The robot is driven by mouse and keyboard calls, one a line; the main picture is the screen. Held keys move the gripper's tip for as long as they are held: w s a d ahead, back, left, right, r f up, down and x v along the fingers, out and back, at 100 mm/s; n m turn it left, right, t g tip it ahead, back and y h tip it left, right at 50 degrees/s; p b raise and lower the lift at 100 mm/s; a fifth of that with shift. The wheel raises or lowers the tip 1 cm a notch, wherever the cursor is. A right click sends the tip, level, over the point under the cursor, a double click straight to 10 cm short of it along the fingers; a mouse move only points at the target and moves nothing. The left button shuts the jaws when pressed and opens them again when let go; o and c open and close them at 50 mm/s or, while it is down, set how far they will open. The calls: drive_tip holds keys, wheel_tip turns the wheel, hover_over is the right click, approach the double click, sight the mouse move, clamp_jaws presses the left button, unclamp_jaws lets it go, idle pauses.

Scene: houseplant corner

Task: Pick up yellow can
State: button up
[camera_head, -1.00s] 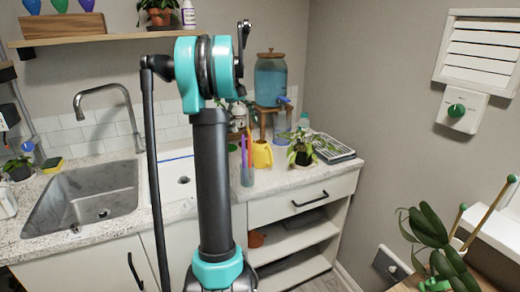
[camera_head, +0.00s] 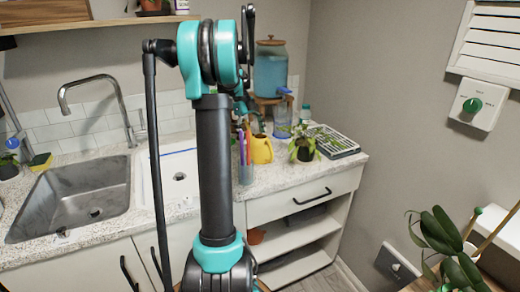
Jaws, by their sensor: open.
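The yellow can (camera_head: 262,150) is a small watering can standing on the speckled counter, right of the upright dark link of my arm. A cup (camera_head: 246,173) with purple and orange sticks stands close to its left and front. My gripper (camera_head: 256,119) shows only in part, dark and small, behind my arm and just above the can. It looks open, with nothing seen in it. Whether it touches the can I cannot tell. Part of the can's left side is hidden by the sticks.
Behind are a blue drink dispenser (camera_head: 270,72) on a stand and a clear bottle (camera_head: 282,120). The sink (camera_head: 75,197) is at left. The counter front right of the cup is clear.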

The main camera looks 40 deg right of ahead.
sight(260, 151)
drive_tip(key=shift+x, duration=3.4)
drive_tip(key=shift+d, duration=0.1)
drive_tip(key=c, duration=1.2)
